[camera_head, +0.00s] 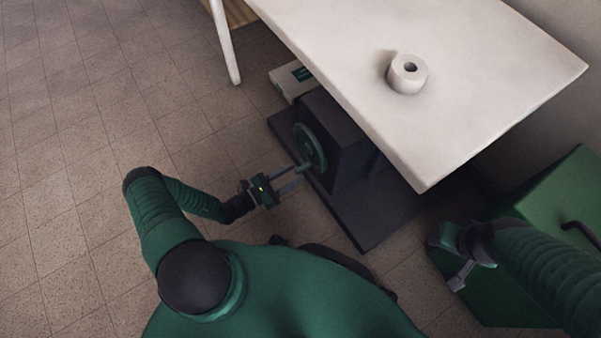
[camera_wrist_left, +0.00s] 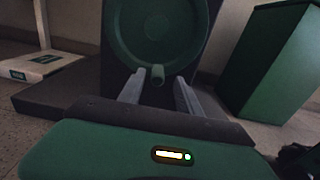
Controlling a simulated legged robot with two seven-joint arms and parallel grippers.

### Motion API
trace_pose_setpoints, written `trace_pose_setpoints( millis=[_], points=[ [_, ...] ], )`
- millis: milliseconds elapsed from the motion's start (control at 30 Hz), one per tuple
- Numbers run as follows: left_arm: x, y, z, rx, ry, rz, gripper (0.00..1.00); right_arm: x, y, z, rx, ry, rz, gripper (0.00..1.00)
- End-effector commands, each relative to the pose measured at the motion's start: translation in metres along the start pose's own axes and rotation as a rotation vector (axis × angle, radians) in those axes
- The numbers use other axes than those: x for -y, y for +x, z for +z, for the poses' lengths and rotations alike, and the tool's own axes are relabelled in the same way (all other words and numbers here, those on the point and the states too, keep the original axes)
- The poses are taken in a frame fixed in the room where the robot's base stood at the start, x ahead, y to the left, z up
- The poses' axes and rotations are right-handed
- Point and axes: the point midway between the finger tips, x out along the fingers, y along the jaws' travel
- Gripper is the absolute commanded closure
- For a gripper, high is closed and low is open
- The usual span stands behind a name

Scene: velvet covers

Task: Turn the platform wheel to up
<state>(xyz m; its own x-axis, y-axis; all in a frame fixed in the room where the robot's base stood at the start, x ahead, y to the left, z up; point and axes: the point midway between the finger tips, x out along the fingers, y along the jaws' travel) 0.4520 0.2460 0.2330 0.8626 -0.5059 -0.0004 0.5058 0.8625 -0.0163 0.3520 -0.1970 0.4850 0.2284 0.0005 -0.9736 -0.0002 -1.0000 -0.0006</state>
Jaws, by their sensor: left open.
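The green platform wheel (camera_head: 311,148) is mounted on the side of a dark box (camera_head: 340,150) that stands on a dark base, partly under the white table. In the left wrist view the wheel (camera_wrist_left: 157,30) faces me, with a short handle knob (camera_wrist_left: 157,75) at its lower rim. My left gripper (camera_head: 298,176) is open, its two fingers pointing at the wheel. In the left wrist view the fingers (camera_wrist_left: 158,92) lie either side of the knob; I cannot tell whether they touch it. My right gripper (camera_head: 461,277) is at the lower right, beside a green box; its jaws are unclear.
The white table (camera_head: 480,70) overhangs the dark box and carries a white roll (camera_head: 407,73). A green box with a dark handle (camera_head: 540,220) stands at the right. A white carton (camera_head: 291,80) lies behind the wheel. The tiled floor at the left is clear.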

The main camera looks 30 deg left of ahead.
Motion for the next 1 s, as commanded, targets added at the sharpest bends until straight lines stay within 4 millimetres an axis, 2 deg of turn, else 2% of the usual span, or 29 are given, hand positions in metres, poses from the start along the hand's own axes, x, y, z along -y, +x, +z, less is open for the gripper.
trace_pose_setpoints(
  millis=[100,200,500,800,1000],
  points=[
    [0.000,0.022,-0.003,0.001,-0.001,-0.002,0.59,0.000,0.012,0.003,0.000,0.000,0.000,0.64],
    [0.001,0.032,-0.002,-0.001,0.000,-0.002,0.59,0.000,0.014,0.003,0.000,0.000,0.000,0.64],
    [0.000,0.036,0.000,0.000,0.000,-0.001,0.59,0.000,0.013,0.003,0.000,0.000,0.000,0.64],
    [0.001,0.035,0.000,-0.001,-0.001,-0.003,0.98,0.000,0.013,0.003,0.000,0.000,0.000,0.64],
    [0.003,0.035,0.000,-0.001,-0.003,-0.006,1.00,0.000,0.013,0.003,0.000,0.000,0.000,0.64]
  ],
)
